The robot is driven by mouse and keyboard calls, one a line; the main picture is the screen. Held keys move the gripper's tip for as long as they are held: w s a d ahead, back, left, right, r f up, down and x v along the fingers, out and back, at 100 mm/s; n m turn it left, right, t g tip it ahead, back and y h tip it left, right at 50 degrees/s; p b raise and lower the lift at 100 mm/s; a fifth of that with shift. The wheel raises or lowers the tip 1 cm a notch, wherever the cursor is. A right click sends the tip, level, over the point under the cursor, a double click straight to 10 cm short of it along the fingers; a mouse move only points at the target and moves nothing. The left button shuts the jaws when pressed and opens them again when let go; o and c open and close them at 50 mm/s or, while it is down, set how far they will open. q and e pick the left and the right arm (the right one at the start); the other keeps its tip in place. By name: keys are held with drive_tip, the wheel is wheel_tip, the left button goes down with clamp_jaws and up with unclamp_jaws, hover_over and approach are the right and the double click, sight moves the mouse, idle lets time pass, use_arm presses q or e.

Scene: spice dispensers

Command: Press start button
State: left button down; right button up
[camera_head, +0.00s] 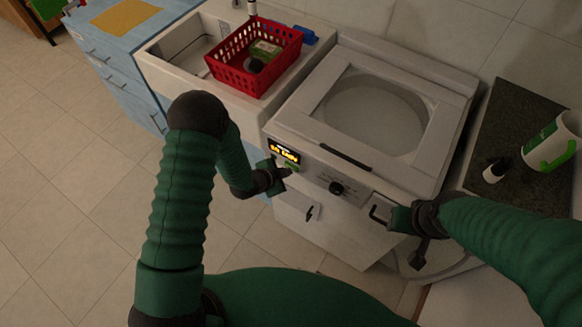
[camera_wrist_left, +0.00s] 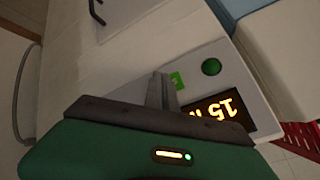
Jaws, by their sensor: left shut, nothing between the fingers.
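A white top-loading machine (camera_head: 325,105) has a front panel with a lit display (camera_head: 284,151). The display also shows upside down in the left wrist view (camera_wrist_left: 220,112). Beside it there are a round dark green button (camera_wrist_left: 211,67) and a small bright green square (camera_wrist_left: 177,79), partly hidden by my finger. I cannot read which one is start. My left gripper (camera_wrist_left: 161,90) is shut and empty, its tips close to the panel beside the green square; contact cannot be told. In the head view my left gripper (camera_head: 284,172) is just below the display. My right gripper (camera_head: 388,214) is by the machine's front right; its jaws are unclear.
A red basket (camera_head: 256,55) stands on the sink counter at the back left. A dark counter (camera_head: 515,145) at right holds a white-and-green jug (camera_head: 550,140) and a small bottle (camera_head: 496,169).

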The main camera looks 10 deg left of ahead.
idle(0.5)
use_arm(q)
drive_tip(key=shift+s+a, duration=0.25)
drive_tip(key=shift+s, duration=0.4)
drive_tip(key=shift+s, duration=0.1)
drive_tip(key=s, duration=0.1)
drive_tip(key=s+a, duration=0.1)
drive_tip(key=s, duration=0.2)
drive_tip(key=shift+s+a, duration=0.3)
drive_tip(key=shift+a, duration=0.05)
idle(0.3)
